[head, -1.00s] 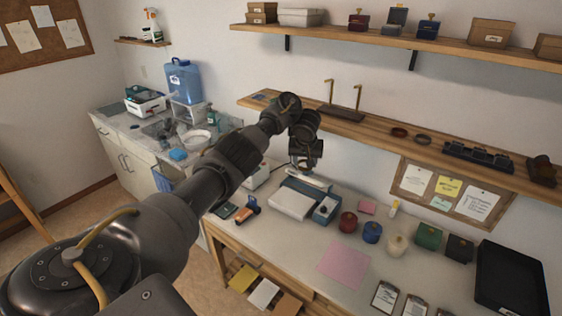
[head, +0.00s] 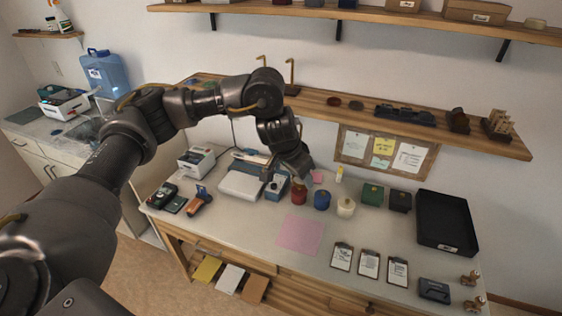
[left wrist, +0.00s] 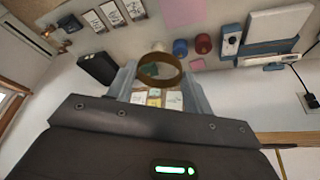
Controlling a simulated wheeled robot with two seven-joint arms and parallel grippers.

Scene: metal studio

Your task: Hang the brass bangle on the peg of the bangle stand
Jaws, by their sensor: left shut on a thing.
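The brass bangle (left wrist: 158,68) shows in the left wrist view as a ring between the two grey fingers of my left gripper (left wrist: 160,82), which is shut on it. In the head view my left gripper (head: 288,178) hangs over the bench, below the wall shelf, and I cannot make out the bangle there. The bangle stand (head: 291,73) is on the wall shelf, with two upright brass posts bent at the top. My right gripper is not in view.
The wall shelf (head: 460,140) also holds two small dark round pieces (head: 345,103), a dark rack (head: 405,115) and a wooden block (head: 498,124). Another shelf (head: 440,17) runs above. Jars, boxes and a black tray (head: 447,222) stand on the bench below.

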